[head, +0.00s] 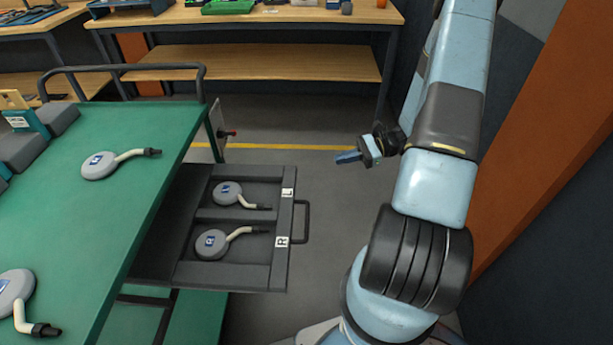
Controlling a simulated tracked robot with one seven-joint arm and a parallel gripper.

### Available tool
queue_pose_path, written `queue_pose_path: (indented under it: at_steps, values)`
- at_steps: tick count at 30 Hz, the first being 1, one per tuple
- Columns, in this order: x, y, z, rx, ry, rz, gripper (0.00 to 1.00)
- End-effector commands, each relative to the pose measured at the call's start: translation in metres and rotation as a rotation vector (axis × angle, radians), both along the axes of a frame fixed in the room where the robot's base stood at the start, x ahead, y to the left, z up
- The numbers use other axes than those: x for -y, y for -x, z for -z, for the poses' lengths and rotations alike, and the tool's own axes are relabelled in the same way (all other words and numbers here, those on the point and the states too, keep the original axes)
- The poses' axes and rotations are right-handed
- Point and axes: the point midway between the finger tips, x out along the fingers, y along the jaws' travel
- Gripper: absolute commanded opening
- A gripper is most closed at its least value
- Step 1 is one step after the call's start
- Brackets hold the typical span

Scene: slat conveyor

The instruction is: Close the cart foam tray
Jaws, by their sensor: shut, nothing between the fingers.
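The cart foam tray (282,210) is a dark drawer pulled out from under the green top of the cart (95,210). Its black handle (305,222) is on the right front edge, between labels L and R. Two grey round devices with cream stems and black tips lie in its compartments: one in the L compartment (228,193) and one in the R compartment (211,244). My gripper (347,157) is shut and empty. In the picture it is up and to the right of the handle, apart from it, pointing left.
Two similar devices lie on the cart top, one near its middle (99,165) and one at the lower left (14,292). Grey boxes (22,152) stand at the cart's left. A wooden workbench (250,65) stands behind. Bare floor (330,195) lies right of the tray.

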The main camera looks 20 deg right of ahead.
Motion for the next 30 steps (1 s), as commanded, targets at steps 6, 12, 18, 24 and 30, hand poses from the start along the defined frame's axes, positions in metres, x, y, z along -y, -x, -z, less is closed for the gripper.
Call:
queue_pose_path:
  at_steps: [6, 12, 18, 24, 30]
  values:
    - [0.014, 0.002, 0.053, -0.078, -0.140, 0.153, 0.00]
    - [0.020, 0.004, 0.080, -0.114, -0.210, 0.237, 0.00]
    - [0.017, 0.003, 0.087, -0.123, -0.227, 0.257, 0.00]
    - [-0.008, -0.006, 0.087, -0.122, -0.226, 0.255, 0.00]
    - [-0.041, -0.018, 0.087, -0.124, -0.226, 0.253, 0.00]
